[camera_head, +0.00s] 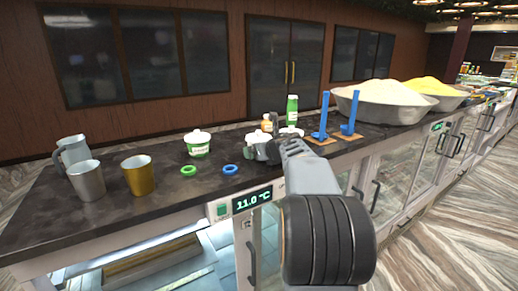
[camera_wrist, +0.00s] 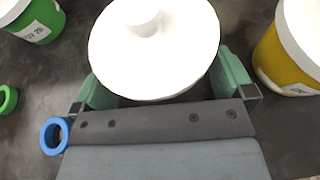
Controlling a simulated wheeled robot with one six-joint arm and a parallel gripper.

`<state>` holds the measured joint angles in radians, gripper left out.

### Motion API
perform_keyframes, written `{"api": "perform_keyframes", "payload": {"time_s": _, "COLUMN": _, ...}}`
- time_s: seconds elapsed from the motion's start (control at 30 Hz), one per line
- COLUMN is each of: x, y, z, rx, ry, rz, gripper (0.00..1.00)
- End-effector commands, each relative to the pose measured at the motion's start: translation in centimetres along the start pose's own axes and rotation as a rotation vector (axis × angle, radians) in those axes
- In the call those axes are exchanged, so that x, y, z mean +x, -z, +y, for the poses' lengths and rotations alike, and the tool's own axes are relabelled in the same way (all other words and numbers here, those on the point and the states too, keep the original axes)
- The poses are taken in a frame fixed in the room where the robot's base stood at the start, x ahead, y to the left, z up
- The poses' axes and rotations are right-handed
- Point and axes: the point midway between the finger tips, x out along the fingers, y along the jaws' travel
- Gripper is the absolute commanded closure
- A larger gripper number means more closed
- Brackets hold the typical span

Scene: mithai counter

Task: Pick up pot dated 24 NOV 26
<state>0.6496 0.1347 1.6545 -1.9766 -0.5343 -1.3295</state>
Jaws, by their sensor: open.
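A pot with a round white knobbed lid (camera_wrist: 155,50) fills the middle of the wrist view, between the two jaws of my gripper (camera_wrist: 165,88). The lid hides its body and any date. My gripper is open, one greenish jaw on each side of this pot. In the head view my gripper (camera_head: 262,146) is low over the counter. A green pot with a white lid (camera_head: 197,145) stands to the left; it also shows in the wrist view (camera_wrist: 50,18), its label ending in "26", the day unreadable. A yellow pot (camera_wrist: 278,62) stands close on the right, its label unclear.
A green ring (camera_head: 189,170) and a blue ring (camera_head: 230,169) lie on the counter near the front edge. A jug (camera_head: 73,150), a grey cup (camera_head: 87,181) and a golden cup (camera_head: 138,175) stand left. Blue stands (camera_head: 322,122) and a heaped bowl (camera_head: 383,102) are right.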

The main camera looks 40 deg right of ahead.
Motion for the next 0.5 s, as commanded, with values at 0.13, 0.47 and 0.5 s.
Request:
{"api": "perform_keyframes", "payload": {"time_s": 0.13, "x": -0.03, "y": 0.00, "z": -0.01, "rx": 0.000, "ry": 0.000, "rz": 0.000, "gripper": 0.09}}
{"api": "perform_keyframes", "payload": {"time_s": 0.47, "x": -0.04, "y": 0.00, "z": -0.02, "rx": 0.001, "ry": 0.000, "rz": 0.000, "gripper": 0.40}}
{"api": "perform_keyframes", "payload": {"time_s": 0.5, "x": -0.06, "y": -0.02, "z": -0.02, "rx": 0.000, "ry": 0.000, "rz": 0.000, "gripper": 0.42}}
